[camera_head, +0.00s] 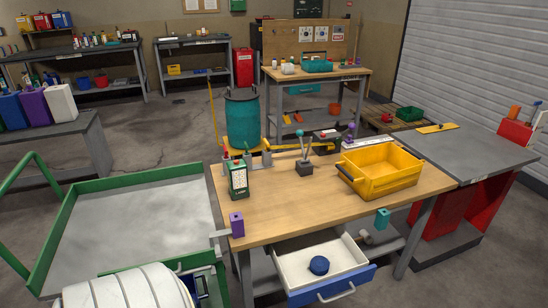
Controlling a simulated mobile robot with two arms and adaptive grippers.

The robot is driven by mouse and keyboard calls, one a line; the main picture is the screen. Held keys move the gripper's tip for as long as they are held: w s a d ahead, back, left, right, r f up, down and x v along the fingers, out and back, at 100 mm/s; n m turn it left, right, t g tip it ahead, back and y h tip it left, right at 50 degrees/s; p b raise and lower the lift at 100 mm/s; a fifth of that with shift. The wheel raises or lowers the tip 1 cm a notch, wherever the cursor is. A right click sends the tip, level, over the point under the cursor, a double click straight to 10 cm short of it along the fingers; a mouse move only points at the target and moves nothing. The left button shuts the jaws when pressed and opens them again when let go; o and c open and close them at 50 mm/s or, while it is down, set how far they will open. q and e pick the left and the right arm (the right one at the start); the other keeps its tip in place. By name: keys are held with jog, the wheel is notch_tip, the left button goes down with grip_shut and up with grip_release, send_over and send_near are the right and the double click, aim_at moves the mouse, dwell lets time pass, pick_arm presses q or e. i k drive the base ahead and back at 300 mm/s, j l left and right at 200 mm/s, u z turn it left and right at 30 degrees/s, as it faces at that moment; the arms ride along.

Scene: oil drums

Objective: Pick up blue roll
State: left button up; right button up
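A small round blue object (319,265), which looks like the blue roll, lies in the open white-lined drawer (290,263) under the front of the wooden workbench (290,212). The drawer has a blue front (335,288) with a pale handle and is pulled out. No gripper touches the blue roll. Neither my left nor my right gripper can be made out in this view.
A green-framed cart (140,220) stands left. A teal drum (243,118) stands behind.

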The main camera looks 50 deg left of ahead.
aim_at(320, 265)
jog(key=u, duration=1.2)
jog(key=l, duration=0.1)
jog(key=i+u, duration=0.05)
